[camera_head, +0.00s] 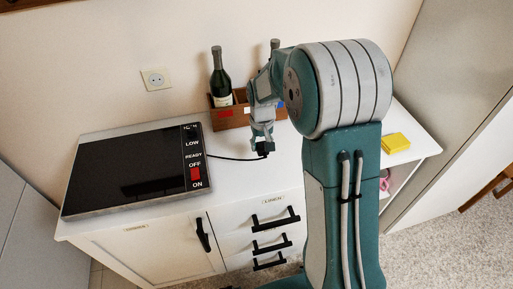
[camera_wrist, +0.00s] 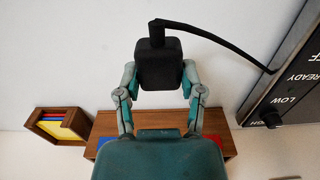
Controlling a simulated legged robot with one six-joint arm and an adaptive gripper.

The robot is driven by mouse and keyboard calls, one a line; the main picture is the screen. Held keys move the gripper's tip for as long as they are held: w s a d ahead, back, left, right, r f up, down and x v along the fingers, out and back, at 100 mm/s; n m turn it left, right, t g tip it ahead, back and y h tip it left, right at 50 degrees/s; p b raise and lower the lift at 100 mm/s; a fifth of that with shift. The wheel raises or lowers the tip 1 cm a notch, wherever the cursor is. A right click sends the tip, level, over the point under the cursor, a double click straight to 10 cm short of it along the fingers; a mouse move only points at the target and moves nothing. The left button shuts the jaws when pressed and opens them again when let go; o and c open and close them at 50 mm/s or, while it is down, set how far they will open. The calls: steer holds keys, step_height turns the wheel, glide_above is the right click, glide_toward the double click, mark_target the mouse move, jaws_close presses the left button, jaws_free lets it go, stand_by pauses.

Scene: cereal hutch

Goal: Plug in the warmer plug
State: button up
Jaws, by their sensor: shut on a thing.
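The black plug (camera_wrist: 158,62) is held between the two fingers of my gripper (camera_wrist: 160,76) in the wrist view. Its black cord (camera_wrist: 225,43) runs from the plug to the warmer (camera_wrist: 290,90). In the head view my gripper (camera_head: 262,138) points down over the counter, with the plug (camera_head: 265,150) at its tips, right of the warmer (camera_head: 125,165). The warmer is a flat black plate with a red switch (camera_head: 195,173) and labels. The wall outlet (camera_head: 156,79) is on the wall behind the warmer, left of and apart from the plug.
A wooden box (camera_head: 232,117) with a dark bottle (camera_head: 220,80) stands by the wall behind my gripper; another bottle top (camera_head: 275,44) shows beside my arm. A yellow block (camera_head: 395,143) lies at the counter's right. The counter between warmer and gripper holds only the cord.

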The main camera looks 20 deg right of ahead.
steer(key=s+d+r, duration=0.3)
steer(key=s+r, duration=0.3)
steer(key=s, duration=0.4)
steer(key=shift+s, duration=0.2)
